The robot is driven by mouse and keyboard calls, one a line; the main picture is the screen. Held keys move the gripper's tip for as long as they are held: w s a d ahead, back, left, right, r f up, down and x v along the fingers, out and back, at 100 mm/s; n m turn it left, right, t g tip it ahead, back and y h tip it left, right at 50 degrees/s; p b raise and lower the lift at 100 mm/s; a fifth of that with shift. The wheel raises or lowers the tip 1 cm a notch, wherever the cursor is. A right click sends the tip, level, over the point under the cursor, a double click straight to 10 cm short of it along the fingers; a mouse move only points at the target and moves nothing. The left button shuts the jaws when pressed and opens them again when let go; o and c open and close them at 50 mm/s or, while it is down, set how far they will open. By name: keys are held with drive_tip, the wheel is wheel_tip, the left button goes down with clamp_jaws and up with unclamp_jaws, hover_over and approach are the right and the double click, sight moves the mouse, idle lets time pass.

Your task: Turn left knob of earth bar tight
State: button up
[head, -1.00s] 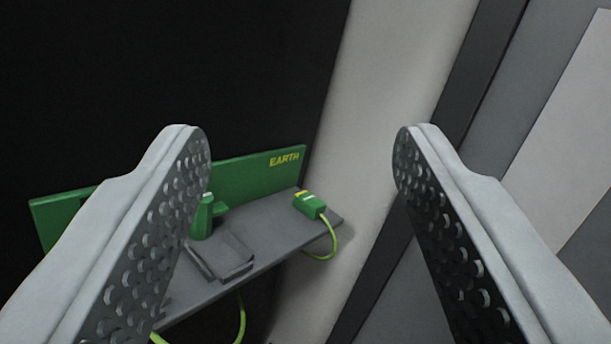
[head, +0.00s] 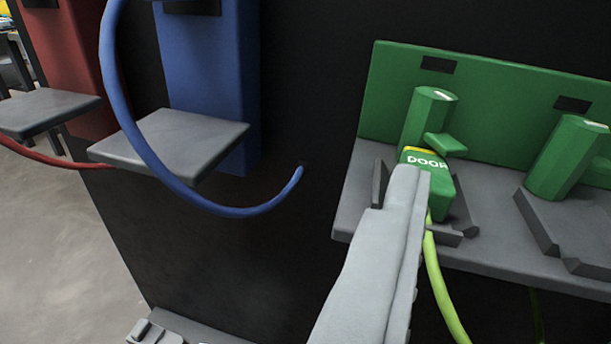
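The green earth bar (head: 500,90) stands at the right on a grey shelf (head: 500,250). Its left knob (head: 426,115) is an upright green post with a small wing sticking out at right. A green lug marked DOOR (head: 440,180) with a yellow edge sits right in front of this knob and covers its foot. One finger of my gripper (head: 408,185) shows, its tip in front of the lug's left side; I cannot tell if they touch. Its ribbed pad edge faces right. The other finger is not visible. I see nothing held.
A second green knob (head: 568,155) stands at right. A yellow-green cable (head: 447,290) hangs from the DOOR lug. A blue bar (head: 212,90) with a grey shelf (head: 172,145) and a loose blue cable (head: 170,180) is at left, and a red bar (head: 68,60) beyond.

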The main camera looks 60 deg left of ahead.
wheel_tip(320, 180, down, 2)
drive_tip(key=g, duration=0.1)
approach(434, 110)
drive_tip(key=shift+y, duration=0.4)
drive_tip(key=x, duration=0.9)
drive_tip(key=shift+w+f, duration=0.25)
drive_tip(key=shift+w, duration=0.05)
drive_tip(key=c, duration=1)
